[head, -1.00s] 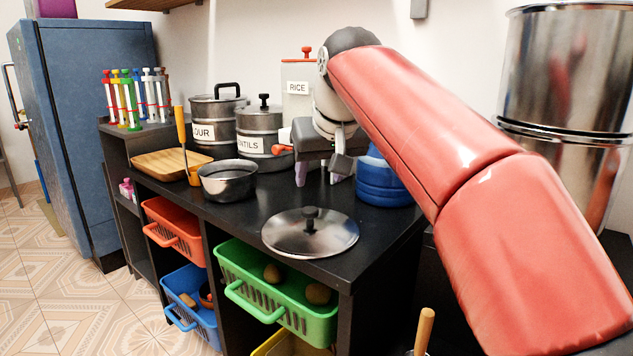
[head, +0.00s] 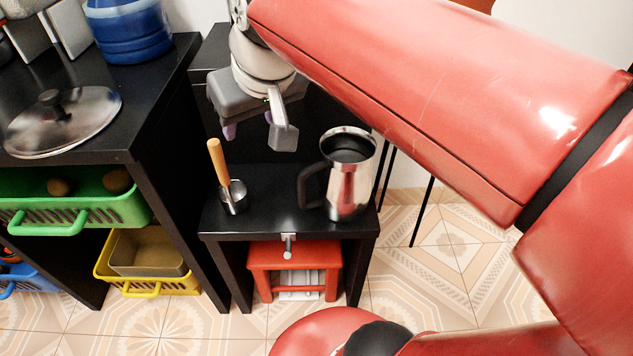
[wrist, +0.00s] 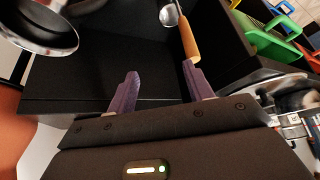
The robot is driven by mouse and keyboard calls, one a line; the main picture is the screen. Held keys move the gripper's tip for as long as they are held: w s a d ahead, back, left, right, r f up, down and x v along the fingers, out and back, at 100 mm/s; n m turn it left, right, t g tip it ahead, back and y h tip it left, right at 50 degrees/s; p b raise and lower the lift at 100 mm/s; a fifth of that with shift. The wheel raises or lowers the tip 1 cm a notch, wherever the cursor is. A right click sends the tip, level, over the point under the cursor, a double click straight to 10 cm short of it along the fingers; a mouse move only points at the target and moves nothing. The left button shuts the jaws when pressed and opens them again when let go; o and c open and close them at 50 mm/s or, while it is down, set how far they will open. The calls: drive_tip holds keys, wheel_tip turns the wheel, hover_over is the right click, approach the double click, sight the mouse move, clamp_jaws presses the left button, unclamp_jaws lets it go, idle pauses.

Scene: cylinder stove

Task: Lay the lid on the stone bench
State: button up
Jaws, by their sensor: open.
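The lid (head: 65,118), a round shiny metal disc with a dark knob, lies flat, knob up, on the black counter (head: 160,95) at the left of the head view. My gripper (head: 250,128) is open and empty, to the right of the lid and apart from it, above a low black table (head: 270,195). Its two purple fingers stand apart in the wrist view (wrist: 160,88). I cannot tell for sure which surface is the stone bench.
A steel pitcher (head: 350,180) and a small steel pan with a wooden handle (head: 217,160) stand on the low table. A red stool (head: 295,258) is under it. A blue container (head: 128,30) stands behind the lid. Green (head: 75,205) and yellow (head: 150,270) baskets sit below the counter.

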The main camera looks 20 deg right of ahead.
drive_tip(key=s+d+f+m, duration=0.1)
drive_tip(key=s+d+f, duration=0.2)
drive_tip(key=s+f, duration=0.2)
drive_tip(key=s+d+f+m+h, duration=0.1)
drive_tip(key=s+d+f, duration=0.2)
drive_tip(key=s+f, duration=0.2)
wheel_tip(320, 180, down, 2)
drive_tip(key=shift+f, duration=0.1)
wheel_tip(320, 180, up, 7)
drive_tip(key=p, duration=0.6)
drive_tip(key=shift+f+p, duration=0.2)
drive_tip(key=shift+p, duration=0.1)
